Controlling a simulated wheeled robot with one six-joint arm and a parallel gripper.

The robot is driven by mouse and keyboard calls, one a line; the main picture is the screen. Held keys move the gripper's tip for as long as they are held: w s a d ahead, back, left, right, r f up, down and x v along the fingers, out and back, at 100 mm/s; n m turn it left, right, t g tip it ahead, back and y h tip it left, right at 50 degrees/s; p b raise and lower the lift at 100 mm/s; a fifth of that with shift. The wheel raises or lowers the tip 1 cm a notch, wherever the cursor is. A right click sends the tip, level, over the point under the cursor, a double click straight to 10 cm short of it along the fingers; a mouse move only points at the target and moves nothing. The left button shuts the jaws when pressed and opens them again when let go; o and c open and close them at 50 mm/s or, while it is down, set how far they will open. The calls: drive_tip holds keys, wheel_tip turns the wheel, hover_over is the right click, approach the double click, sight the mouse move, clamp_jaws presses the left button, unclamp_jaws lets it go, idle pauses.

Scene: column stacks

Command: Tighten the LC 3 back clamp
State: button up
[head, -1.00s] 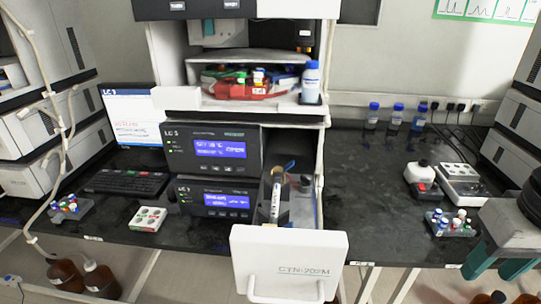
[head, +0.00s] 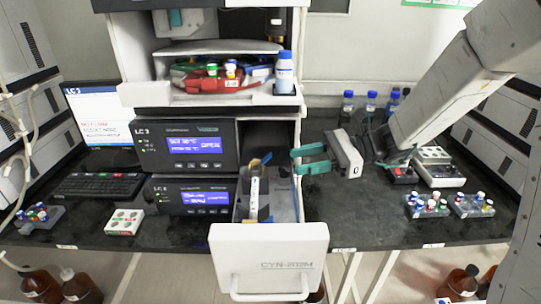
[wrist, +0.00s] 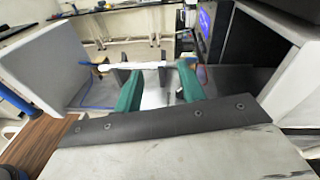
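The upper LC 3 unit (head: 187,146) has a lit blue screen. To its right a white-fronted drawer (head: 268,255) is pulled out. In it lies a column with a pale label (head: 254,190), running front to back; the wrist view shows this column (wrist: 140,66) across dark clamp posts (wrist: 122,76). The back clamp (head: 262,161) is near the column's far end, with blue and brown parts; its tightness cannot be told. My gripper (head: 297,161), with teal fingers, is open and empty just right of the drawer's back part, pointing left. The wrist view shows its spread fingers (wrist: 160,68) close to the column.
A shelf above holds a red tray (head: 218,83) and a blue-capped bottle (head: 285,72). A white side wall (head: 304,45) stands behind the drawer. Vial racks (head: 428,205) and a small device (head: 438,168) sit on the right bench. The bench between drawer and racks is clear.

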sight(270, 155)
drive_tip(key=w+a+m, duration=0.1)
drive_tip(key=a, duration=0.1)
drive_tip(key=w+a+f+m+t+y, duration=0.1)
drive_tip(key=w+a, duration=0.1)
drive_tip(key=a, duration=0.1)
drive_tip(key=w+a+t, duration=0.1)
drive_tip(key=a, duration=0.1)
drive_tip(key=shift+w+a+f+m, duration=0.15)
drive_tip(key=shift+a+f+m, duration=0.1)
drive_tip(key=shift+f+m, duration=0.15)
drive_tip(key=shift+r, duration=0.1)
clamp_jaws()
